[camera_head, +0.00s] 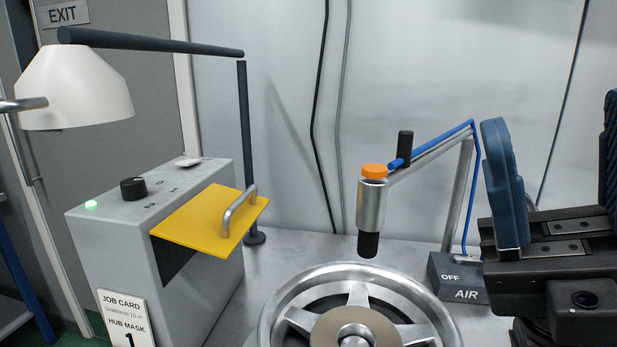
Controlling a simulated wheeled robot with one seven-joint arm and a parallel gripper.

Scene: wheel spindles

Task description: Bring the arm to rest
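My gripper (556,150) shows at the right edge, with its two blue-padded fingers pointing up. The fingers stand wide apart, and only the wall shows between them, so it is open and empty. The right finger is partly cut off by the picture edge. My gripper appears to the right of the AIR box (458,282) and covers part of that box's right side. The rest of my arm is mostly out of view.
A spoked wheel (292,300) lies on the metal bench (290,247) below an orange-capped tool (373,190) on a blue-hosed arm. At left stand a grey box (95,240) with its yellow flap (205,218) raised and a white lamp (75,85).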

